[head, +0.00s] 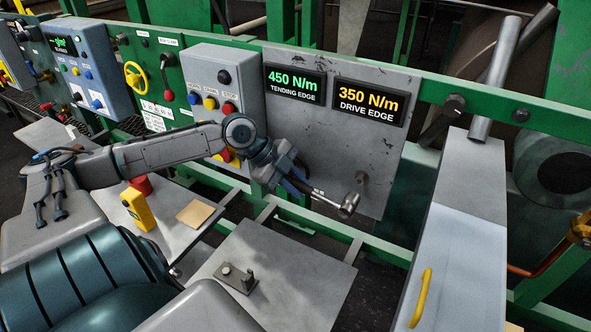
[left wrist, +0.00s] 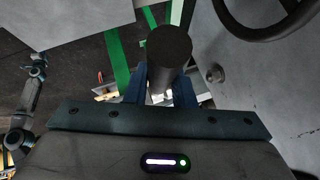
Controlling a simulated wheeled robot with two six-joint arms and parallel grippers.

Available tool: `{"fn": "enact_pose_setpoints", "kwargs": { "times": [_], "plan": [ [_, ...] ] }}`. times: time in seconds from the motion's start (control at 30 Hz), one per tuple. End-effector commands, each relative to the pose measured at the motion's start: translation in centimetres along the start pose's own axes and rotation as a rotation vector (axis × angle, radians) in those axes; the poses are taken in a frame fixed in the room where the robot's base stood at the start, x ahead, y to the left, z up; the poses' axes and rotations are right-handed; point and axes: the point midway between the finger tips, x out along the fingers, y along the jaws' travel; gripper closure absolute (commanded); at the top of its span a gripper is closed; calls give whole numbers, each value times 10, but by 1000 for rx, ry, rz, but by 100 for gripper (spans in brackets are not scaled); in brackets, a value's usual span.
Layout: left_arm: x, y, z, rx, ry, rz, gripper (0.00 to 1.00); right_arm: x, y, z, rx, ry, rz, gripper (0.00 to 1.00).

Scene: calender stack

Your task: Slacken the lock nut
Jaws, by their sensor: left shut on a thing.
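My left gripper (head: 300,186) is shut on a bar-like tool with a bright metal head (head: 349,205), held in front of the grey panel. In the left wrist view, the dark round end of the tool (left wrist: 170,46) stands between the blue fingers. The tool head is just below and left of a small metal stud or nut (head: 362,178) on the panel; I cannot tell for sure that this is the lock nut. A gap shows between them in the picture. A round fitting (left wrist: 215,74) shows on the grey surface in the left wrist view. My right gripper is not seen.
Two displays read 450 N/m tending edge (head: 295,83) and 350 N/m drive edge (head: 368,102). A grey button box (head: 222,70) is left of them. A small bracket plate (head: 222,278) lies on the lower platform. A yellow handheld unit (head: 138,209) and green rails (head: 330,228) are near the arm.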

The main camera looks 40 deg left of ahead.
Motion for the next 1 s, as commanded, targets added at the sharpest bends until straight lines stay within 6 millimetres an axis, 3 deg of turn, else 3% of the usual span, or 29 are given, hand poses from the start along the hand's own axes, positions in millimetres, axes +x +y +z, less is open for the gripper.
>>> {"fn": "enact_pose_setpoints", "kwargs": {
  "times": [0.1, 0.43, 0.8, 1.0],
  "plan": [
    [-3, -3, -4, 21, -64, 8, 100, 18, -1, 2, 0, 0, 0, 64],
    [-25, -16, -26, 68, -234, 60, 100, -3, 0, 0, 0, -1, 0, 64],
    [-15, -44, -13, 64, -239, 65, 100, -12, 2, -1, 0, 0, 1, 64],
    [-12, -50, -11, 66, -239, 66, 100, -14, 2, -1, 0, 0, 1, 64]
  ]
}}
